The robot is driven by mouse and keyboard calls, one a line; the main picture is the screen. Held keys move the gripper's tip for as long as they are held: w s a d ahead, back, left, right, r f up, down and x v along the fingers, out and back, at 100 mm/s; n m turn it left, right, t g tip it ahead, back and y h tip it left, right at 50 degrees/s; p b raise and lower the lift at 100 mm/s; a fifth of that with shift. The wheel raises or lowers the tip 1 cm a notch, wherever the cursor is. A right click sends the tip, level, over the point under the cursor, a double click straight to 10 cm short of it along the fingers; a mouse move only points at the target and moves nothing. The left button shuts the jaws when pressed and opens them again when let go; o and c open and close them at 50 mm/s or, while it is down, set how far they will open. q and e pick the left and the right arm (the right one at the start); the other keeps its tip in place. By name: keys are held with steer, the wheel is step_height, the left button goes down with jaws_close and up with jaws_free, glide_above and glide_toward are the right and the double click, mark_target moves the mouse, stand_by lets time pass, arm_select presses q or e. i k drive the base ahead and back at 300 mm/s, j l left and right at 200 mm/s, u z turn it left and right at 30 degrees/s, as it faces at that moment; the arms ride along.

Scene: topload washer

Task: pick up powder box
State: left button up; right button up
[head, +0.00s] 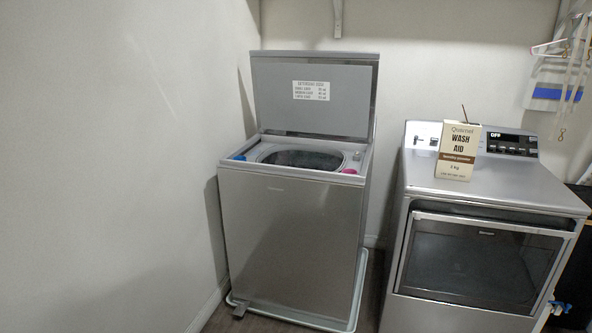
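The powder box (459,151) is a cream carton with brown "WASH AID" lettering. It stands upright on top of the front-loading dryer-like machine (540,193) at the right. A thin dark stick shows just above its top edge; I cannot tell what it is. The box's back is hidden. Neither of my grippers shows in the head view.
The topload washer (290,240) stands left of that machine with its lid (345,105) raised. A pink item (348,171) and a blue item (239,158) are on its rim. Hangers (560,47) hang at the upper right. The machine top right of the box is clear.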

mark_target(460, 139)
steer(key=i, duration=0.85)
steer(key=u, duration=0.55)
steer(key=z, duration=1.55)
steer(key=i+j, duration=0.1)
steer(key=i, duration=0.5)
steer(key=i+j+z, duration=0.15)
steer(key=i, duration=0.5)
steer(key=i+j, duration=0.15)
steer(key=i, duration=0.45)
steer(key=l+z, duration=0.05)
